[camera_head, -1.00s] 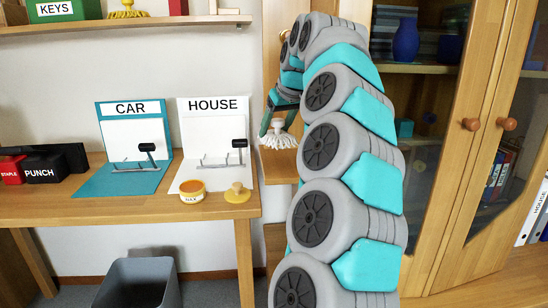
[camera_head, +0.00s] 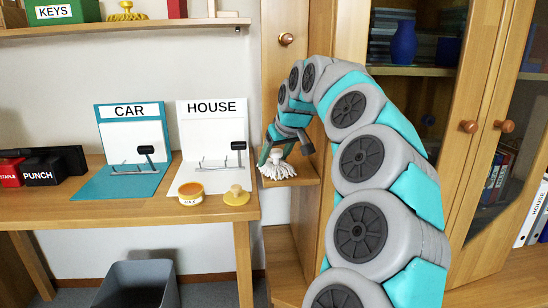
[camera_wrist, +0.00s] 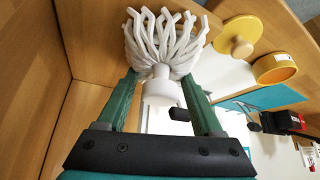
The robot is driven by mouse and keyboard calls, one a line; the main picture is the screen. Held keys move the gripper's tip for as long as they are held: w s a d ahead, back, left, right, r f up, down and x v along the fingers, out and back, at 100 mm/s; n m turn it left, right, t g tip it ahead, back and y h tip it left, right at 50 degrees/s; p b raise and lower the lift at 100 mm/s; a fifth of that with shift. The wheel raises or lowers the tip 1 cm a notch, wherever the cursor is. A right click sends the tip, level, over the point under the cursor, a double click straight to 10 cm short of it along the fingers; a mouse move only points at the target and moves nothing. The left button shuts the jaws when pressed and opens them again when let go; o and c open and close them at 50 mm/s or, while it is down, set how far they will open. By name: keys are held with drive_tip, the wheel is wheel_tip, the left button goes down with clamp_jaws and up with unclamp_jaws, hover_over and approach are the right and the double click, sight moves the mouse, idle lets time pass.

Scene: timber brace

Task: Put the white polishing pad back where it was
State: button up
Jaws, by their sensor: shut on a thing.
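The white polishing pad (camera_head: 277,171) has a mop-like fringe of white strands and a white knob. My gripper (camera_head: 277,152) is shut on it by the knob, with the fringe hanging down at the left end of a small wooden shelf (camera_head: 307,179). I cannot tell whether the strands touch the shelf. In the wrist view the pad (camera_wrist: 160,45) sits between the green fingers of my gripper (camera_wrist: 162,90), fringe pointing away from the palm.
A glass-door cabinet (camera_head: 480,150) stands right. A grey bin (camera_head: 138,285) is below.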

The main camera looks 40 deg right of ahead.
drive_tip(key=shift+f, duration=0.1)
drive_tip(key=o, duration=1.3)
drive_tip(key=v, duration=1.2)
drive_tip(key=shift+b, duration=0.35)
